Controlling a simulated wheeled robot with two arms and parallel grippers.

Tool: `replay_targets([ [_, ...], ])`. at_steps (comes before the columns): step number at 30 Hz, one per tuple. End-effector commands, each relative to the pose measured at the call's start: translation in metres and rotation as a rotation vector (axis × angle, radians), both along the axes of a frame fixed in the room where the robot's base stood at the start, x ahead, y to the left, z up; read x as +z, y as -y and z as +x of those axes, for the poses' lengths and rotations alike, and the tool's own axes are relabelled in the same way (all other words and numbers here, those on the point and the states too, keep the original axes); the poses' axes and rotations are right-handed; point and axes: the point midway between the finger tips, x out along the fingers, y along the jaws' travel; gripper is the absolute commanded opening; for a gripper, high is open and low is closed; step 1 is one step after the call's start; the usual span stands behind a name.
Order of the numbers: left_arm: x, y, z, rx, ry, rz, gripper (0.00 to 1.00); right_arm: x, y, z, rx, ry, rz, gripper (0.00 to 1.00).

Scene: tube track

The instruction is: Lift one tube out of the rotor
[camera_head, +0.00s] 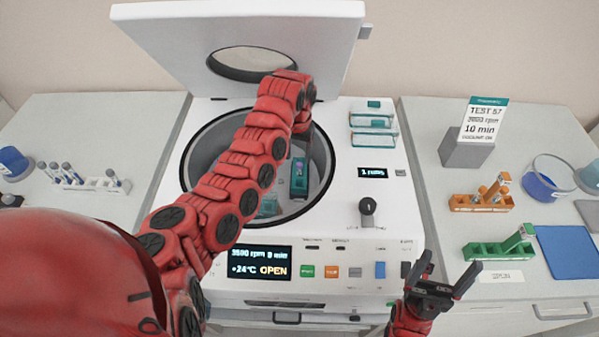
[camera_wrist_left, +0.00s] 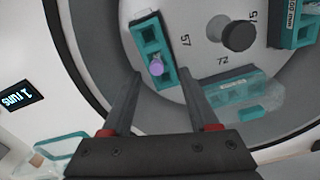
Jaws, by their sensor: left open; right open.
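The open centrifuge's rotor (camera_wrist_left: 208,58) lies in the round bowl and shows best in the left wrist view. A teal bucket (camera_wrist_left: 144,34) on it holds a tube with a purple cap (camera_wrist_left: 156,67). This bucket also shows in the head view (camera_head: 299,186), partly behind my arm. My left gripper (camera_wrist_left: 162,85) is open over the bowl. In the wrist view its fingertips lie on either side of the capped tube's end, with nothing gripped; the height gap cannot be told. My right gripper (camera_head: 448,270) is open and empty at the centrifuge's front right.
The raised lid (camera_head: 180,35) stands behind the bowl. Other teal buckets (camera_wrist_left: 294,22) sit on the rotor, and more containers (camera_head: 373,122) lie on the deck. A white tube rack (camera_head: 95,184) stands left; orange (camera_head: 480,203) and green (camera_head: 490,250) racks stand right.

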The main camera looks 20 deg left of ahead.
Motion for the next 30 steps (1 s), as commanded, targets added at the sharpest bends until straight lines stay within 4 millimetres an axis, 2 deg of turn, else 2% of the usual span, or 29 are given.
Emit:
replay_targets([
  [1, -0.001, 0.001, -0.002, 0.000, -0.006, 0.000, 0.60, 0.009, 0.000, 0.000, 0.000, 0.000, 0.000, 0.84],
  [4, -0.014, 0.004, -0.002, -0.002, -0.007, 0.000, 0.60, 0.018, 0.000, 0.000, 0.000, 0.000, 0.000, 0.84],
  [10, -0.040, 0.005, -0.001, -0.002, -0.004, 0.000, 0.60, 0.024, 0.000, 0.000, 0.000, 0.000, 0.000, 0.84],
  [19, -0.045, 0.004, 0.000, 0.001, 0.000, -0.002, 0.60, 0.024, 0.000, 0.000, 0.000, 0.000, 0.000, 0.84],
  [20, -0.045, 0.004, 0.000, 0.001, 0.000, -0.002, 0.57, 0.024, 0.000, 0.000, 0.000, 0.000, 0.000, 0.84],
  [27, -0.045, 0.004, 0.000, 0.000, 0.000, -0.001, 0.13, 0.024, 0.000, 0.000, 0.000, 0.000, 0.000, 0.84],
  [30, -0.045, 0.004, 0.000, 0.000, 0.000, -0.001, 0.00, 0.024, 0.000, 0.000, 0.000, 0.000, 0.000, 0.84],
])
